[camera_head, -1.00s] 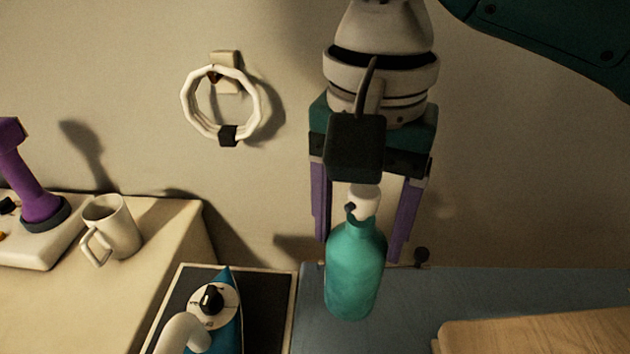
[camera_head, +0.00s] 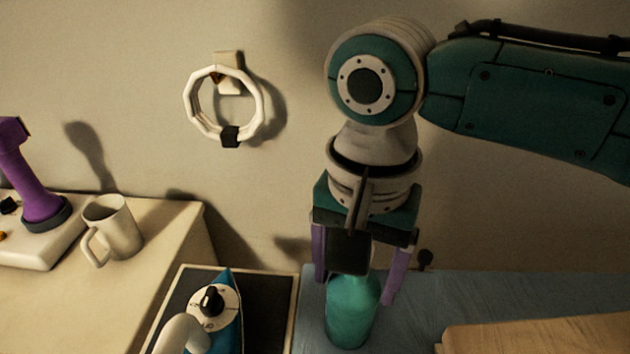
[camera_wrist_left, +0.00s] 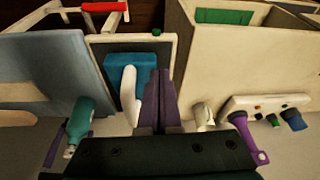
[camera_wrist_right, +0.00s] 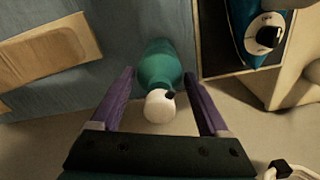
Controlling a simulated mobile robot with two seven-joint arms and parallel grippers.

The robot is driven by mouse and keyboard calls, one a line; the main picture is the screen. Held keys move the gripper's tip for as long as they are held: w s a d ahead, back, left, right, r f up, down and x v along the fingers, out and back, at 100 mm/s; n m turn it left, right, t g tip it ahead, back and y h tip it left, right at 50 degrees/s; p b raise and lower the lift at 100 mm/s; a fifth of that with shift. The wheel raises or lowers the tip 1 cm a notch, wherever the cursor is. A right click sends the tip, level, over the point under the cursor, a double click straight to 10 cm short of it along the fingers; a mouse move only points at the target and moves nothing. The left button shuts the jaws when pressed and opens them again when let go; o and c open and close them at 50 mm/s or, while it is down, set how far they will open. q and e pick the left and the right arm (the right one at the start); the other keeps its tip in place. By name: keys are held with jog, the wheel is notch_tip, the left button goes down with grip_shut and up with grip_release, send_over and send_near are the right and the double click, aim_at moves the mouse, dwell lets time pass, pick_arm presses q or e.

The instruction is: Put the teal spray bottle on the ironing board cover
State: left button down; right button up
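The teal spray bottle (camera_head: 351,312) has a white top and hangs roughly upright between the purple fingers of my right gripper (camera_head: 357,275). The bottle also shows in the left wrist view (camera_wrist_left: 82,115) by the cover's edge (camera_wrist_left: 45,70). My left gripper (camera_wrist_left: 158,78) has its fingers together, empty.
A blue iron (camera_head: 222,310) lies on a dark rest pad left of the bottle. A wooden board (camera_head: 540,332) lies on the cover at right. A white mug (camera_head: 112,228) and a purple-handled thing (camera_head: 38,190) stand on the left surface. A white ring (camera_head: 190,100) hangs on the wall.

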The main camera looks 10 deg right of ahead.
jog(key=shift+o, duration=1.4)
notch_tip(320, 180, up, 12)
jog(key=shift+r+p, duration=0.15)
jog(key=shift+p, duration=0.35)
jog(key=s+a+f+n+t+y, duration=0.2)
jog(key=s+a+f+n+y, duration=0.1)
jog(key=s+f+n, duration=0.4)
jog(key=s+d+f+n+t+h, duration=0.1)
jog(key=s+d+f+h, duration=0.1)
jog(key=s+d, duration=0.7)
jog(key=d, duration=0.2)
jog(key=shift+s+d+f+n+t+h, duration=0.2)
jog(key=shift+d+n+t+h, duration=0.1)
jog(key=shift+d+n+h, duration=0.1)
jog(key=shift+r, duration=0.15)
